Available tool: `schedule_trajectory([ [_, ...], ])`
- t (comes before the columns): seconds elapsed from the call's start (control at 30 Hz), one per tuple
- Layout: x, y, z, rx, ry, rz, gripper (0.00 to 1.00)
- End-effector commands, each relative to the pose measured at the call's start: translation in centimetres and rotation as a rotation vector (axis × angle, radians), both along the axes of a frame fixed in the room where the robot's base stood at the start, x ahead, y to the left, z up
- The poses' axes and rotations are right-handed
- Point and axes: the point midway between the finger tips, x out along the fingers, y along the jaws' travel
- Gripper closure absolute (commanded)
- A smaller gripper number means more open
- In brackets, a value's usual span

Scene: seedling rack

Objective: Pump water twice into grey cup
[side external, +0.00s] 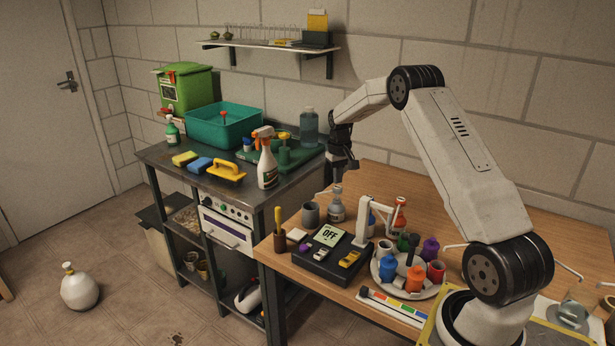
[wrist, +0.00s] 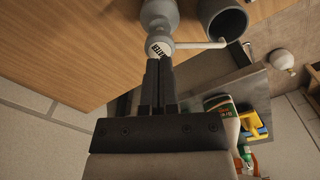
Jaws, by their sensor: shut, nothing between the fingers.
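The grey cup (side external: 310,213) stands on the wooden table near its left edge. It also shows at the top right of the wrist view (wrist: 222,20). A grey pump bottle (side external: 337,209) stands just right of the cup. My gripper (side external: 342,178) is shut and empty, pointing down over the bottle. In the wrist view its fingertips (wrist: 158,62) are right at the pump head; I cannot tell whether they touch. The cup's inside is dark.
A black device reading "OFF" (side external: 333,262) sits in front of the bottle. A round tray of coloured pots (side external: 432,290) stands to its right. A brown holder with a yellow-handled tool (side external: 279,240) is left of the cup. A spray bottle (side external: 267,165) stands on the neighbouring dark bench.

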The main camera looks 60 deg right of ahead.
Motion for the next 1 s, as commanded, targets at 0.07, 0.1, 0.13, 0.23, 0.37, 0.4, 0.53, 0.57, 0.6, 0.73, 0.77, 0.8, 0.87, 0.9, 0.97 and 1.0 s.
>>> schedule_trajectory([
  [0.07,0.0,0.0,-0.3,0.0,0.001,0.0,1.0],
  [0.1,0.0,0.0,-0.4,0.0,0.001,0.0,1.0],
  [0.13,0.0,0.0,-0.4,0.001,0.002,0.0,1.0],
  [0.23,0.0,0.0,-0.7,0.001,0.002,0.0,1.0],
  [0.37,0.0,0.0,-1.0,0.001,0.002,0.0,1.0],
  [0.4,0.0,0.0,-1.1,0.001,0.002,0.0,1.0],
  [0.53,0.0,0.0,-1.4,0.0,0.001,0.0,1.0],
  [0.57,0.0,0.0,-1.5,0.0,0.001,0.0,1.0],
  [0.6,0.0,0.0,-1.6,0.0,0.001,0.0,1.0],
  [0.73,0.0,0.0,-1.9,0.0,0.001,0.0,1.0],
  [0.77,0.0,0.0,-2.0,0.0,0.001,0.0,1.0],
  [0.8,0.0,0.0,-2.1,0.0,0.001,0.0,1.0],
  [0.87,0.0,0.0,-2.3,0.001,0.002,0.0,1.0],
  [0.9,0.0,0.0,-2.4,0.001,0.002,0.0,1.0],
  [0.97,0.0,0.0,-2.5,0.001,0.002,0.0,1.0],
  [1.0,0.0,0.0,-2.6,0.001,0.003,0.0,1.0],
])
